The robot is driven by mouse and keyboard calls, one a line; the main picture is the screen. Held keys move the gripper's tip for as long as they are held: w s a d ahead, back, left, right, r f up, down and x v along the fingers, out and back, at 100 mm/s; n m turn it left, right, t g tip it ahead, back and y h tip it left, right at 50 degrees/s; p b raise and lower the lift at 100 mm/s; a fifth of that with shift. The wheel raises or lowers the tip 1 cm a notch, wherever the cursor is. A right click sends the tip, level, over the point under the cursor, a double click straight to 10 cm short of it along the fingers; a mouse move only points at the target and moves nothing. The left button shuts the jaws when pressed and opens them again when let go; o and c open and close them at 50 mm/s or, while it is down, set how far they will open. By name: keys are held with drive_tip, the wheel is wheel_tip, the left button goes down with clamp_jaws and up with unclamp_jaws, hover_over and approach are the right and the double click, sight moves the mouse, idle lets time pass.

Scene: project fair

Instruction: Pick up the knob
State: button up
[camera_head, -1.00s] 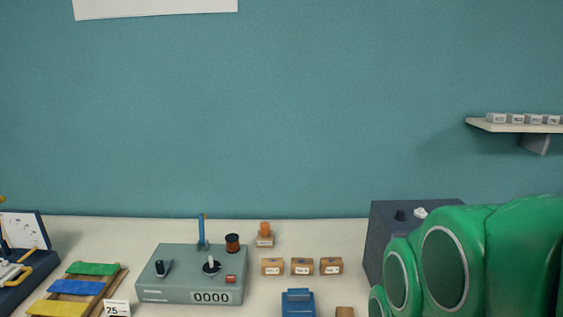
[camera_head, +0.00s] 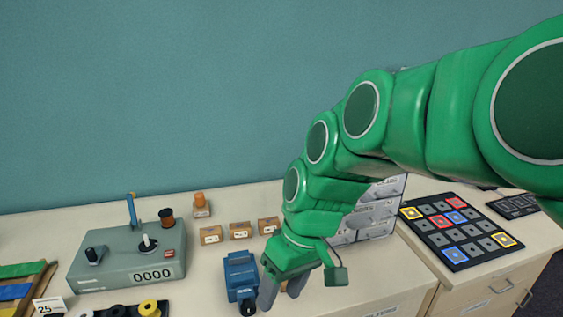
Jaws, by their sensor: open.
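Several knob-like parts show, and I cannot tell which one is the task's knob. A black knob (camera_head: 95,254) and a white-topped knob (camera_head: 148,243) sit on top of the grey-green counter box (camera_head: 125,265) at left. Black and yellow round pieces (camera_head: 148,308) lie at the bottom edge in front of it, partly cut off. A small dark round part (camera_head: 248,308) shows at the front of the blue device (camera_head: 240,272). My gripper (camera_head: 284,289) points down just right of the blue device, fingers apart, with nothing seen between them. The fingertips are near the table.
Small labelled wooden blocks (camera_head: 240,230) stand behind the blue device, and an orange-topped piece (camera_head: 202,204) is farther back. A white labelled drawer unit (camera_head: 374,218) is partly hidden by my arm. A dark board with coloured squares (camera_head: 460,230) lies at right.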

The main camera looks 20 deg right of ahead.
drive_tip(key=w+d+r+n+t+y, duration=0.2)
drive_tip(key=w+d+r+y, duration=0.15)
drive_tip(key=w, duration=0.65)
drive_tip(key=w+d+r+n+t+y, duration=0.2)
drive_tip(key=w+d+r, duration=0.15)
drive_tip(key=w, duration=0.65)
drive_tip(key=w+d+f+t, duration=0.1)
drive_tip(key=w+d+t, duration=0.3)
drive_tip(key=d, duration=0.7)
drive_tip(key=w+d+f+t, duration=0.2)
drive_tip(key=w+d, duration=0.4)
drive_tip(key=d, duration=0.5)
drive_tip(key=shift+y, duration=0.25)
drive_tip(key=shift+r+x, duration=0.2)
drive_tip(key=shift+x, duration=1.55)
drive_tip(key=shift+r+x, duration=0.2)
drive_tip(key=shift+x, duration=1.55)
drive_tip(key=shift+w+a, duration=0.1)
drive_tip(key=shift+w, duration=0.05)
clamp_jaws()
